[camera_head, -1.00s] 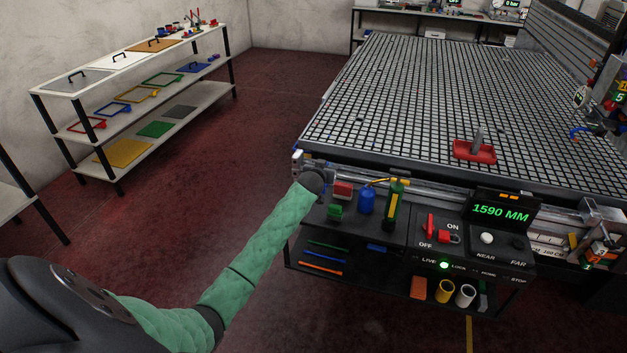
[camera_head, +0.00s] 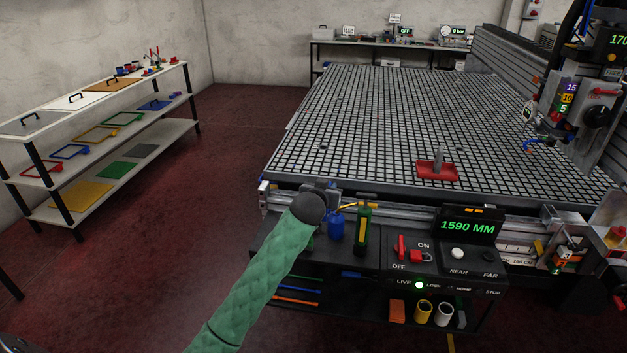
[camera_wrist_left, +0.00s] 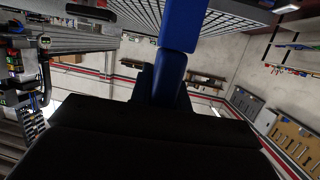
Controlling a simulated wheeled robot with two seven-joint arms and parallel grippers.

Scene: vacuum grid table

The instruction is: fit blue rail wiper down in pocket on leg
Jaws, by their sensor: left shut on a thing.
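My left gripper (camera_head: 324,194) is at the front left edge of the grid table (camera_head: 375,120), above the black control bench. In the head view my forearm end covers most of it, and what it holds cannot be made out there. My right gripper is out of view.
A red tray (camera_head: 437,171) lies on the grid. A shelf rack (camera_head: 110,150) stands left; the red floor between is clear.

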